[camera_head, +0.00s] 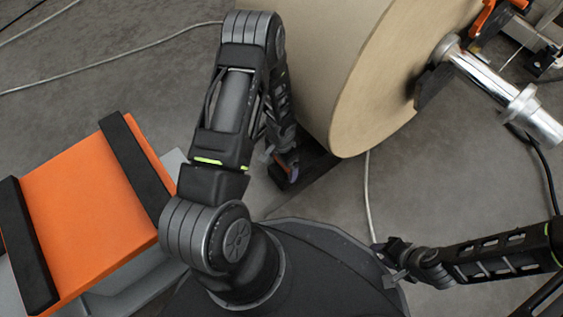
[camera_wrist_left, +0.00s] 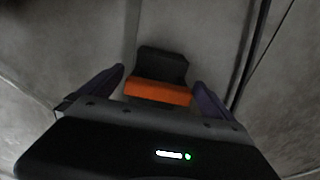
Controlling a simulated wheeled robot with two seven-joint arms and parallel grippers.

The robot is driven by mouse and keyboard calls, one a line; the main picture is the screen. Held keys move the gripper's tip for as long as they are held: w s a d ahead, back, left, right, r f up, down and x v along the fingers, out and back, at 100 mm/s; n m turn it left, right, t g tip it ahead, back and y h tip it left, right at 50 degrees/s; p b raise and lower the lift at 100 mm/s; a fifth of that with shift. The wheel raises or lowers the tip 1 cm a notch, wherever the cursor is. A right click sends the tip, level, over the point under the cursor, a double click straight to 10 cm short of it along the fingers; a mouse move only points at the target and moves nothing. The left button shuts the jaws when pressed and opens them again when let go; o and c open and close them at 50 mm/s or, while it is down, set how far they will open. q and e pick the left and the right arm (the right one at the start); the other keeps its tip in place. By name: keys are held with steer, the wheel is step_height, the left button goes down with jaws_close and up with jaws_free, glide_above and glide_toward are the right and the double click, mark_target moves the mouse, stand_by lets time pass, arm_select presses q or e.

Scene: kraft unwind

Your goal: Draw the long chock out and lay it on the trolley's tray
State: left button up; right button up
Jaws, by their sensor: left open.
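The long chock shows in the left wrist view as a dark block (camera_wrist_left: 163,64) with an orange near end (camera_wrist_left: 158,92). In the head view, a dark block (camera_head: 316,166) on the floor at the foot of the big roll appears to be this chock, partly hidden by my left arm. My left gripper (camera_head: 285,166) is low beside it. In the left wrist view, my left gripper's (camera_wrist_left: 159,80) fingers are apart, one on each side of the orange end; contact is not visible. The trolley's orange tray (camera_head: 85,205) with two black bars lies at left, empty. My right gripper (camera_head: 392,265) is away at lower right, its jaws unclear.
A large kraft roll (camera_head: 370,80) stands behind my left arm, its shiny shaft (camera_head: 495,85) sticking out to the right. A pale cable (camera_head: 368,195) runs over the floor in front of the roll. Bare floor (camera_head: 110,70) lies between tray and roll.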

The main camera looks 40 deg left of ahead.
mark_target(281, 171)
arm_select(q)
step_height(281, 171, down, 6)
steer(key=b, duration=0.3)
steer(key=shift+f, duration=0.25)
steer(key=c, duration=2)
